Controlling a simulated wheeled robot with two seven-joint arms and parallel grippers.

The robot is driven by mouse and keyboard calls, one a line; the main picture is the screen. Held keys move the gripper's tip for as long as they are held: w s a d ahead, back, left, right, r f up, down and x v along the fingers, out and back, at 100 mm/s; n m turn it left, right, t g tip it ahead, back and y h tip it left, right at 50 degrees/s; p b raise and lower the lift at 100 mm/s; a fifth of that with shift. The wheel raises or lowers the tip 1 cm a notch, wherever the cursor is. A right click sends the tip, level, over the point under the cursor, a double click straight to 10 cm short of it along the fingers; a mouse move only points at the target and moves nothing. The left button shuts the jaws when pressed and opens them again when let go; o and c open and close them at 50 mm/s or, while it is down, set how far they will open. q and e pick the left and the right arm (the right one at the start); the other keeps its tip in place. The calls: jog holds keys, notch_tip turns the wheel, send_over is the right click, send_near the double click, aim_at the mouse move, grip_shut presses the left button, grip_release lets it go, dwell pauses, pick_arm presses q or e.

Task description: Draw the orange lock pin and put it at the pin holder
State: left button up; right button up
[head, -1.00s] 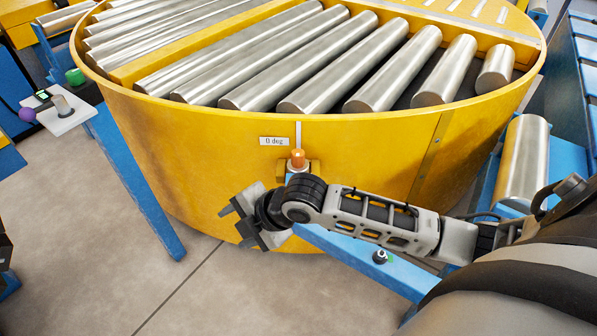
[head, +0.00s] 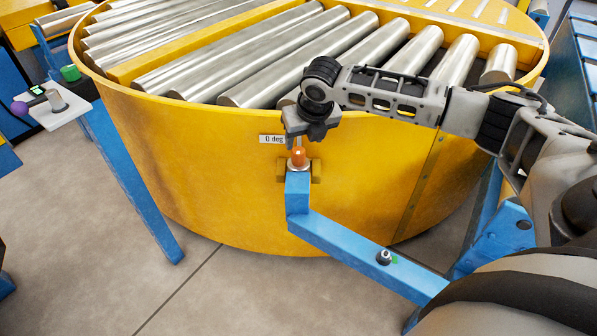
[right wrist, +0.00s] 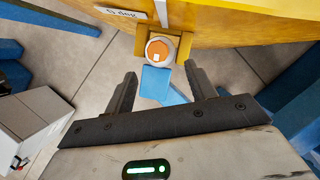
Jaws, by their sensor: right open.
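The orange lock pin (head: 298,156) stands upright at the top of a blue post, between two yellow lugs on the drum's front. In the right wrist view the pin's round orange head (right wrist: 160,50) shows just beyond the fingertips. My right gripper (head: 297,139) points down right above the pin. In the right wrist view its two fingers (right wrist: 160,74) are apart with nothing between them. A small dark socket with a green mark (head: 384,257) sits on the blue arm at lower right; it may be the pin holder. My left gripper is not in view.
The yellow round turntable (head: 220,170) carries metal rollers and a "0 deg" label (head: 271,139). The blue bracket arm (head: 335,240) runs from the post to the lower right. A small control stand (head: 66,112) is at the left. The floor in front is clear.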

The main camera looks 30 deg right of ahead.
aim_at(298, 150)
jog(key=x, duration=0.2)
jog(key=b+x, duration=0.1)
jog(key=x, duration=0.5)
jog(key=shift+w+r, duration=0.15)
jog(key=shift+w, duration=0.2)
grip_shut()
